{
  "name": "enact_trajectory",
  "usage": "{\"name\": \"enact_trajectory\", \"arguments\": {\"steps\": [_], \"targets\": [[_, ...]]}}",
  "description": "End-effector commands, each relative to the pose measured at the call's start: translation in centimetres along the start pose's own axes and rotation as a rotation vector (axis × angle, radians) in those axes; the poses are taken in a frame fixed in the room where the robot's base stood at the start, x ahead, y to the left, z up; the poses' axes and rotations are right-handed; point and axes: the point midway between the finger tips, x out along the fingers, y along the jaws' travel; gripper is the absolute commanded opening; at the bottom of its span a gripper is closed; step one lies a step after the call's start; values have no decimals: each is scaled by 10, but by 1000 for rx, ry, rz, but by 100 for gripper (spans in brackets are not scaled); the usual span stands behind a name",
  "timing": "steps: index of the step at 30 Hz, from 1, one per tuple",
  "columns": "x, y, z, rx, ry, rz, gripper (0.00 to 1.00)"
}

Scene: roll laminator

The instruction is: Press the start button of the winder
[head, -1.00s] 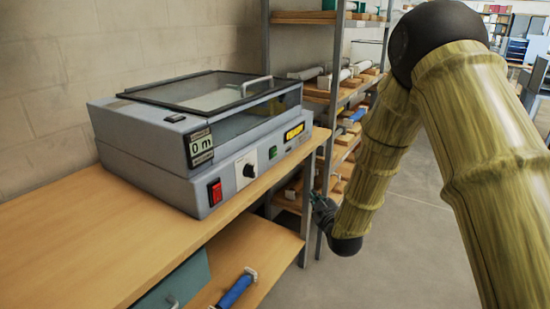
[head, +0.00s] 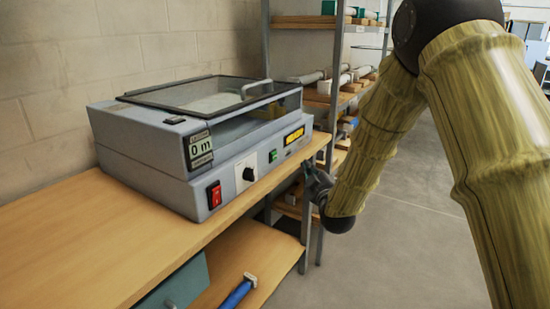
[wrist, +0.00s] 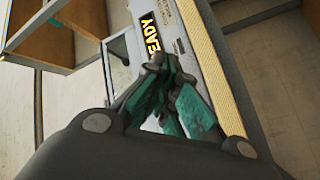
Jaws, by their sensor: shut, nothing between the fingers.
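The winder (head: 150,160) is a grey machine with a clear lid, standing on the wooden bench. Its front has a red rocker switch (head: 214,195), a black knob (head: 248,174), a green button (head: 273,156) and a lit yellow display (head: 294,136). The display (wrist: 151,38) reads as "EADY", partly cut off, in the wrist view. My gripper (head: 311,177) is shut and empty, in front of the right end of the winder and off the bench edge. In the wrist view, my gripper's teal fingers (wrist: 160,62) point at the front panel near the display and hide the part below it.
The bench top (head: 60,245) is clear left of the winder. A lower shelf holds a blue roller (head: 237,293) beside a teal drawer (head: 175,285). A metal rack (head: 310,50) with several rolls stands behind on the right. The floor (head: 400,250) at right is open.

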Motion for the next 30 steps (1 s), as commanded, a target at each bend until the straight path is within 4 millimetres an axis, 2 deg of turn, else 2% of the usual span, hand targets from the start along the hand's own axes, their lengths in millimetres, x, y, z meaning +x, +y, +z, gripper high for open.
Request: {"name": "enact_trajectory", "arguments": {"steps": [18, 30], "targets": [[45, -34, -32, -1, 1, -1, 0], [58, -43, -43, 1, 0, -1, 0]]}}
